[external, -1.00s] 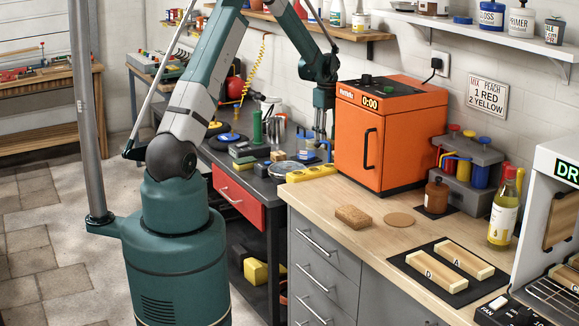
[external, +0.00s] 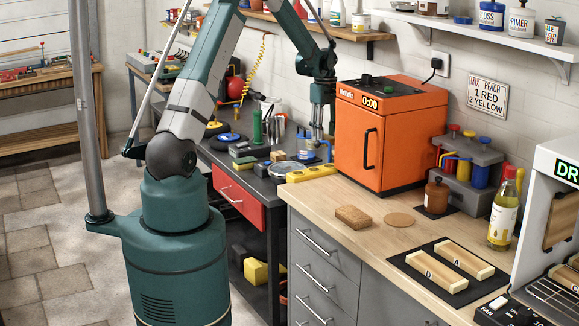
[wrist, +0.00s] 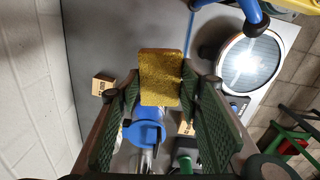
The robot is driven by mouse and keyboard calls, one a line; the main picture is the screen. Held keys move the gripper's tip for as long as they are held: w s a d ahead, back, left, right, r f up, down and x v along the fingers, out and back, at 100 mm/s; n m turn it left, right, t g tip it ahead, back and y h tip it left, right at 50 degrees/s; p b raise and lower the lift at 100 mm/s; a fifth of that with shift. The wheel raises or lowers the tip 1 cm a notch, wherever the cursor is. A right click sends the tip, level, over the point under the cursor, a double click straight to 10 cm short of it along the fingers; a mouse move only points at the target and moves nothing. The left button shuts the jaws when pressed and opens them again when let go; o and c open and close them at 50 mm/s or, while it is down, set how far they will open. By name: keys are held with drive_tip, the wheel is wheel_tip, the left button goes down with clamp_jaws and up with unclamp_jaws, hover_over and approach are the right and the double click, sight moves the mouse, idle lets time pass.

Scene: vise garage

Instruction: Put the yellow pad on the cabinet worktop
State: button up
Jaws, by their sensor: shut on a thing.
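In the wrist view a yellow pad (wrist: 160,78) is held between the fingertips of my gripper (wrist: 160,84), a finger pressing each side. In the external view my gripper (external: 317,132) points down over the dark bench, left of the orange oven. The pad is too small or hidden to make out there. The cabinet worktop (external: 330,192) is the light wooden surface at right, above grey drawers.
A tan block (external: 352,217), a round cork disc (external: 398,219) and a black mat (external: 415,268) with wooden moulds lie on the worktop. The orange oven (external: 375,145) stands at its back. A yellow level (external: 312,173) lies near its left end.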

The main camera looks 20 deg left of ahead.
drive_tip(key=s+a+r+m, duration=0.1)
drive_tip(key=s+a+r, duration=0.15)
drive_tip(key=s, duration=0.55)
drive_tip(key=s+a+r+m, duration=0.2)
drive_tip(key=s+r, duration=0.2)
drive_tip(key=s, duration=0.4)
drive_tip(key=s+d+m, duration=0.5)
drive_tip(key=s+d, duration=0.7)
drive_tip(key=s, duration=0.4)
drive_tip(key=s+d+m+p, duration=0.1)
drive_tip(key=s+d+m, duration=0.5)
drive_tip(key=s+d, duration=0.6)
drive_tip(key=s+d+m, duration=0.5)
drive_tip(key=s+d, duration=0.6)
drive_tip(key=s, duration=1.1)
drive_tip(key=shift+d+m, duration=0.3)
drive_tip(key=shift+d, duration=0.1)
drive_tip(key=shift+f, duration=0.2)
drive_tip(key=shift+f, duration=2.8)
